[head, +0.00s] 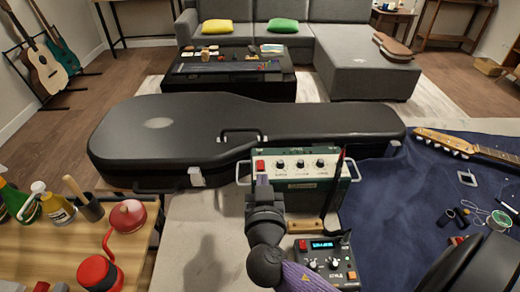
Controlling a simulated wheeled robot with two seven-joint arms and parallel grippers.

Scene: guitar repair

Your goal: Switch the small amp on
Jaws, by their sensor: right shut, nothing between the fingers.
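The small amp (309,184) is a green box with a pale control panel, three dark knobs and a red switch (260,165) at the panel's left end. It stands upright in front of the black guitar case. My right gripper (262,181) is shut and empty, with its tips just below the red switch in the picture. I cannot tell whether the tips touch the amp. The gripper and wrist hide part of the amp's left front. Whether the switch is on or off is too small to tell. My left gripper is out of view.
A black pedal (325,258) with a lit display stands before the amp, near my right wrist. A dark soldering-iron-like tool (334,186) rises at the amp's right. The guitar case (165,135) blocks the back. A wooden bench (135,245) with bottles is at left; a blue cloth (395,205) at right.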

